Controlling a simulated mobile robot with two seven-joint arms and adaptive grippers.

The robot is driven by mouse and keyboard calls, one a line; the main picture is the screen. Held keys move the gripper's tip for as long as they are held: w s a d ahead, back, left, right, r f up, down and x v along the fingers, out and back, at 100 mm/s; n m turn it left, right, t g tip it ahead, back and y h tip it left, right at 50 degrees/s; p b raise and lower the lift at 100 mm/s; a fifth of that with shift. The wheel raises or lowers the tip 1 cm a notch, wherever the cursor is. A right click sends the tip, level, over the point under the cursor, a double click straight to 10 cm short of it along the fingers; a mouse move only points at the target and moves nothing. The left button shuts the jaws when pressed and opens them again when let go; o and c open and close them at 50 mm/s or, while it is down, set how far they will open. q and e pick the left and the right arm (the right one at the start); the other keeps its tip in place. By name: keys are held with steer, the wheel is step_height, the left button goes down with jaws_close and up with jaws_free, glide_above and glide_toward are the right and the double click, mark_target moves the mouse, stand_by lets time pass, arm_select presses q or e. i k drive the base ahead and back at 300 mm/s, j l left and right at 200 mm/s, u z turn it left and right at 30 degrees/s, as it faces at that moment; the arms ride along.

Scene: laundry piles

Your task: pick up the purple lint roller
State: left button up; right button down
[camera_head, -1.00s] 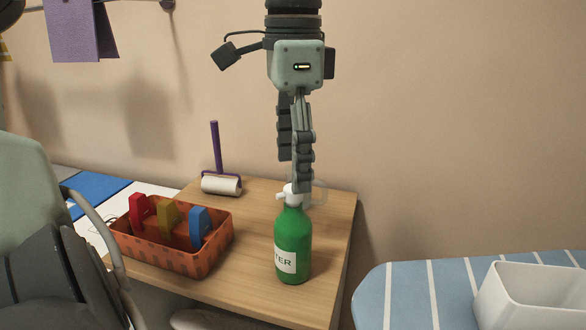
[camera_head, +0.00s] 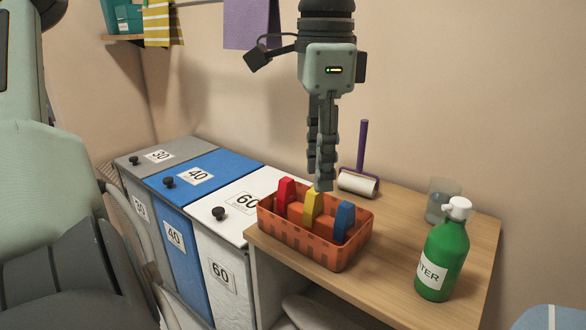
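The purple lint roller (camera_head: 362,147) stands on the wooden table near the wall. Its purple handle points up, and its white roll rests on the tabletop. My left gripper (camera_head: 324,186) hangs from the top of the picture with its fingers pointing down, left of the roller and apart from it. The fingertips appear just over the back of the orange basket. The fingers are seen nearly edge-on, so their opening does not show. Nothing is seen held. My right gripper is not in view.
The orange basket (camera_head: 290,232) holds red, yellow and blue items. Bins marked 30, 40 and 60 (camera_head: 205,172) adjoin the left. The wall is close behind.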

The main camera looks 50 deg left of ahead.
mark_target(366, 187)
steer(key=i+l+u, duration=0.15)
steer(key=u, duration=1.15)
steer(key=k+j, duration=0.3)
steer(key=k, duration=0.1)
